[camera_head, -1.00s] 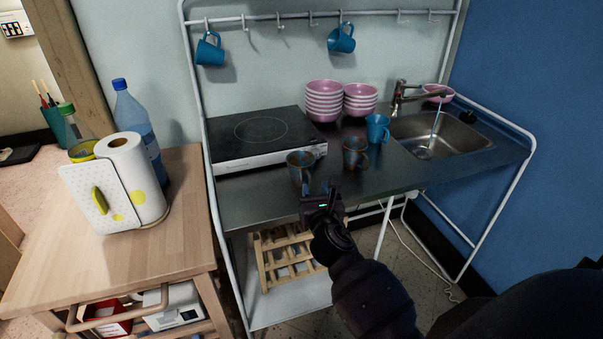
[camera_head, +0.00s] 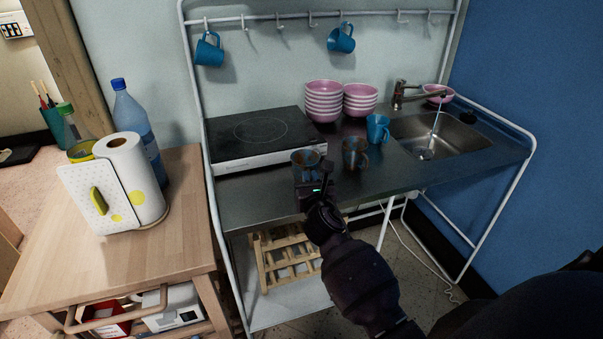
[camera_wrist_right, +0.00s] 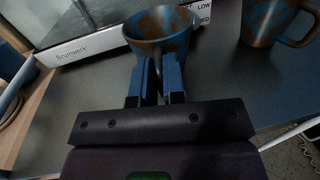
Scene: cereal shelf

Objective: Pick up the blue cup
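A blue cup with brown patches (camera_head: 305,161) stands near the front edge of the counter, in front of the hob. It also shows at the top of the right wrist view (camera_wrist_right: 160,36). My right gripper (camera_wrist_right: 158,78) is right at its near side, its two blue-padded fingers a small gap apart. The cup's handle seems to lie between them; contact is unclear. In the head view the gripper (camera_head: 313,172) partly hides the cup. A similar patchy cup (camera_head: 355,153) stands to the right, and a plain blue cup (camera_head: 378,128) behind that. My left gripper is not in view.
Two blue cups hang from the rail, one at left (camera_head: 208,50) and one in the middle (camera_head: 341,39). Pink bowls (camera_head: 323,101) are stacked behind the cups. The hob (camera_head: 262,137) is at left, the sink (camera_head: 440,140) at right. The front right counter is clear.

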